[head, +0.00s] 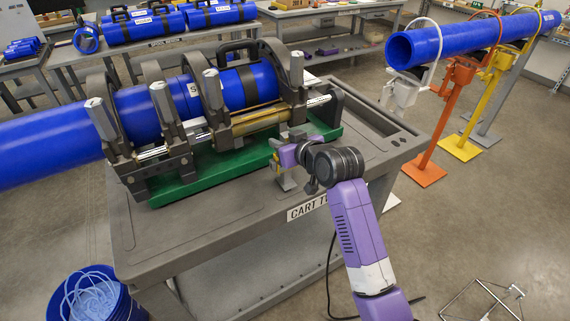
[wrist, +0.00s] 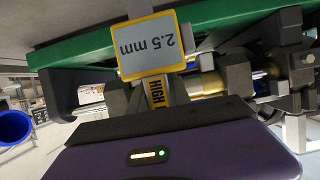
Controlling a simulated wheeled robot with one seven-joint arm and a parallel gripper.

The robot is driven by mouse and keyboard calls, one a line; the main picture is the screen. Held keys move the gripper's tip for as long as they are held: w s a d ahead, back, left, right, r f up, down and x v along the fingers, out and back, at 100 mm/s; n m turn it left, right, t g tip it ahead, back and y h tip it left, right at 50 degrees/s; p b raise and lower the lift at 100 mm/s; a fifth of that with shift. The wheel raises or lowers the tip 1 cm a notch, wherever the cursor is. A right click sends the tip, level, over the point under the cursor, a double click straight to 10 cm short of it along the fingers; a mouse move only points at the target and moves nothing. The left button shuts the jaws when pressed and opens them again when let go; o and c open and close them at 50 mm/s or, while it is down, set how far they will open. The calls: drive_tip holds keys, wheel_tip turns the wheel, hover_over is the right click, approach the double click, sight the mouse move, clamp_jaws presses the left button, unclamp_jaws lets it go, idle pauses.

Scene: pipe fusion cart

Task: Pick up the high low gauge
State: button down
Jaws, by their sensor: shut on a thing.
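The high low gauge shows in the wrist view as a yellow-edged grey plate (wrist: 150,48) reading "2.5 mm", with a yellow "HIGH" label on its stem below. In the head view, the small yellow and grey gauge (head: 277,158) is at the cart's front edge side, beside the green tray. My gripper (head: 285,156) is shut on the gauge. Its fingers hide the lower part of the stem in the wrist view. I cannot tell whether the gauge touches the cart top.
The green tray (head: 240,166) under the pipe clamp machine lies close behind my gripper. A large blue pipe (head: 40,148) runs through the clamps. The cart top (head: 190,230) is clear in front. A blue bucket (head: 125,305) stands at lower left.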

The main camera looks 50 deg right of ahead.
drive_tip(key=shift+r, duration=0.2)
wheel_tip(320, 180, up, 20)
drive_tip(key=shift+f, duration=0.15)
idle(0.4)
